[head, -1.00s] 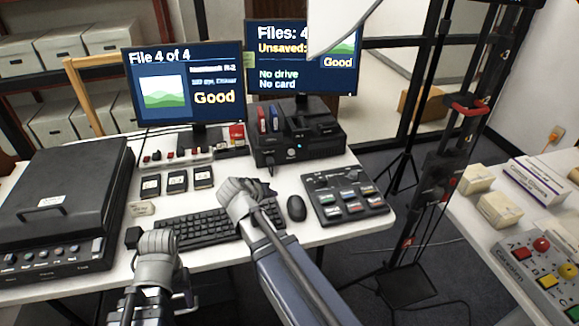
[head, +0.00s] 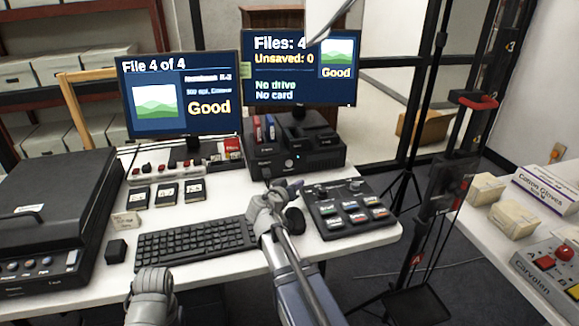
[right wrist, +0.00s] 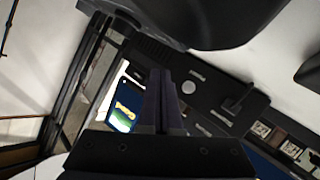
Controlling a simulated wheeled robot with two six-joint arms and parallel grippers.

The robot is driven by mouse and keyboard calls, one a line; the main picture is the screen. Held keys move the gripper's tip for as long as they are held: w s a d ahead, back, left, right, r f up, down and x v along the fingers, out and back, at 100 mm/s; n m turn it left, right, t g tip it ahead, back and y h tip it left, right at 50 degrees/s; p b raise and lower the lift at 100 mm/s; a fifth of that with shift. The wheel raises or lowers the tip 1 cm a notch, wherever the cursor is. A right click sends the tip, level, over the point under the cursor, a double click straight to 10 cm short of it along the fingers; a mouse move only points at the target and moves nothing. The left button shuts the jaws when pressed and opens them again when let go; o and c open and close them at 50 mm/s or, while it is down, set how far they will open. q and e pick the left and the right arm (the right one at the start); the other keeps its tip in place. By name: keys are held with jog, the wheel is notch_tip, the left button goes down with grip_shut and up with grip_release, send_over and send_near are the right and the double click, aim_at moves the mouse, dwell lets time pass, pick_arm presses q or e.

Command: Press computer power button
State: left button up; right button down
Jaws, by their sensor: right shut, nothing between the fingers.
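The computer (head: 318,160) is a black box below the right monitor (head: 300,85). Its front has a round silver button (head: 289,164), which also shows as a pale disc in the right wrist view (right wrist: 188,87). My right gripper (head: 294,185) is shut and empty, just in front of and below the computer's front, near the mouse (head: 295,221). In the right wrist view its closed fingers (right wrist: 165,88) point toward the front panel, left of the disc; I cannot tell whether they touch.
A keyboard (head: 190,243) lies left of my right gripper. A button panel (head: 345,208) stands close on its right. Several small cartridges (head: 166,193) lie behind the keyboard, and a black scanner (head: 45,215) fills the left. Another table (head: 470,235) is at right.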

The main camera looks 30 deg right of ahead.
aim_at(289, 163)
jog(key=shift+w, duration=0.15)
jog(key=shift+w+d, duration=0.35)
jog(key=shift+w, duration=1)
jog(key=shift+w+d, duration=0.35)
jog(key=shift+w, duration=1.05)
jog(key=shift+w+d, duration=0.35)
jog(key=shift+w, duration=1)
jog(key=shift+w, duration=0.1)
jog(key=shift+w+d, duration=0.1)
jog(key=shift+w, duration=0.25)
jog(key=shift+w+d, duration=0.1)
jog(key=shift+w, duration=0.35)
jog(key=shift+s, duration=0.15)
jog(key=shift+s+a, duration=0.25)
jog(key=shift+s, duration=0.45)
